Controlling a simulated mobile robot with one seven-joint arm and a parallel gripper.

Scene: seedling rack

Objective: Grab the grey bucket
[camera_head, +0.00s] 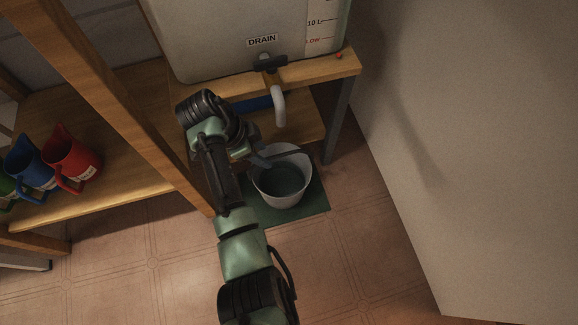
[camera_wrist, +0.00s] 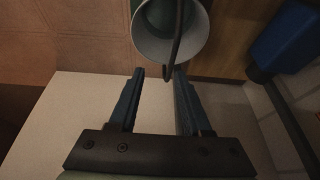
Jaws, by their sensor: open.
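The grey bucket (camera_head: 283,190) stands upright on a green mat (camera_head: 313,200) on the floor, under the tap of a large tank. It looks light grey, with a darker inside. In the wrist view the bucket (camera_wrist: 172,48) is at the top, with its dark handle (camera_wrist: 176,50) hanging down toward the fingertips. My gripper (camera_wrist: 159,72) is open, with nothing held. The handle's lower end shows between or just past the fingertips; I cannot tell its depth. In the head view my gripper (camera_head: 262,158) is at the bucket's upper left rim, partly hidden by my arm.
The tank (camera_head: 215,40) marked DRAIN sits on a wooden shelf (camera_head: 335,66) above, its pale spout (camera_head: 278,108) over the bucket. A dark shelf leg (camera_head: 338,120) and a pale wall (camera_head: 470,150) are right. Red (camera_head: 70,155) and blue jugs stand left. Floor in front is clear.

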